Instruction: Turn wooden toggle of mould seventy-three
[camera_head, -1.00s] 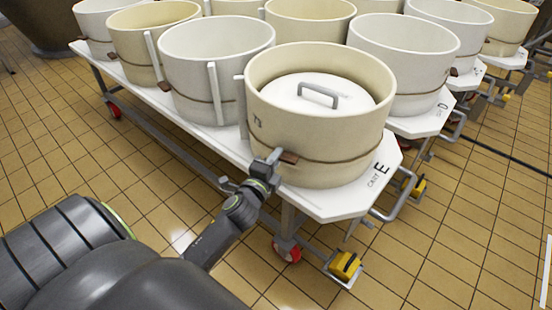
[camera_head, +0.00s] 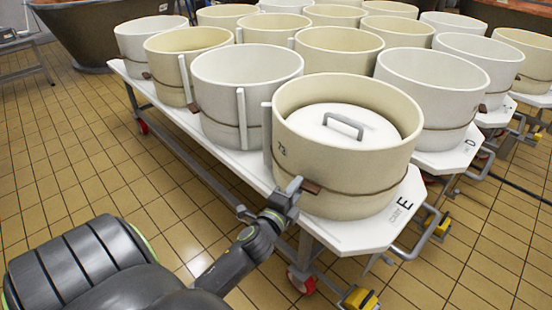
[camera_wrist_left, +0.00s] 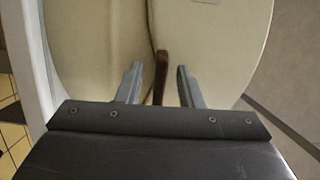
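Mould seventy-three (camera_head: 345,165) is a cream round tub marked 73, with a white handled lid (camera_head: 345,128) sunk inside its rim. A dark cord runs around its side. Its brown wooden toggle (camera_head: 312,187) sits on the cord at the near side. My left gripper (camera_head: 297,186) is at the toggle, close to the mould's wall. In the left wrist view, the toggle (camera_wrist_left: 161,75) stands upright in the picture between the two grey fingers of the left gripper (camera_wrist_left: 158,88), with a gap on each side. The fingers are open. My right gripper is not in view.
The mould stands on the front end of a white trolley top (camera_head: 345,235), marked E. Several other cream and white moulds, such as the white one (camera_head: 240,95), stand close behind and beside it. Open tiled floor (camera_head: 90,170) lies to the left.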

